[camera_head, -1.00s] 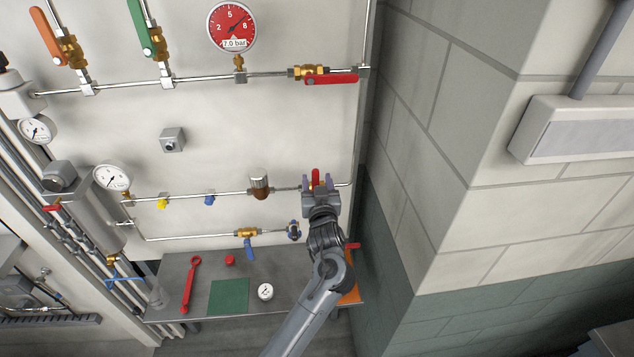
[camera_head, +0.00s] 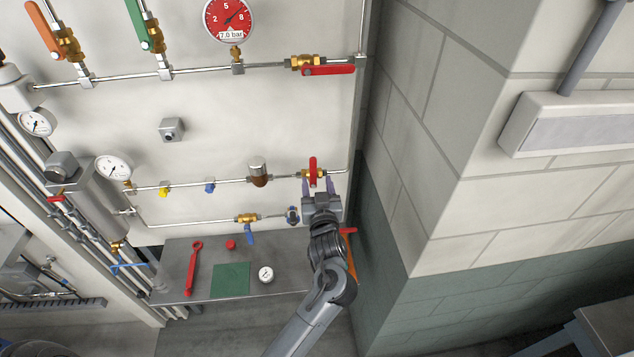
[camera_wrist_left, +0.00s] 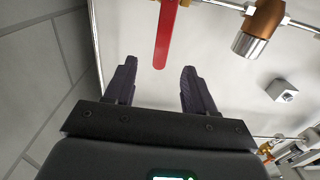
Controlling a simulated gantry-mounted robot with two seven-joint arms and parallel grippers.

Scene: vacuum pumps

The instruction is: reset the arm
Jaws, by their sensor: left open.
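My left gripper (camera_head: 319,187) is open in the head view, its two purple-grey fingers pointing up toward the wall panel. Just beyond the fingertips is a red-handled valve (camera_head: 313,171) with a brass body on the middle pipe, its handle upright. In the left wrist view the red handle (camera_wrist_left: 165,38) hangs from the top edge, ahead of and between the spread fingers (camera_wrist_left: 157,82). Nothing is held, and a gap shows between the handle's end and the gripper body. My right gripper is not in view.
A grey shelf (camera_head: 205,291) below holds a red wrench (camera_head: 193,268), a green mat (camera_head: 231,280) and a small white gauge (camera_head: 266,274). A block wall (camera_head: 420,150) stands close on the right. A brown-and-silver fitting (camera_head: 258,174) sits left of the valve.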

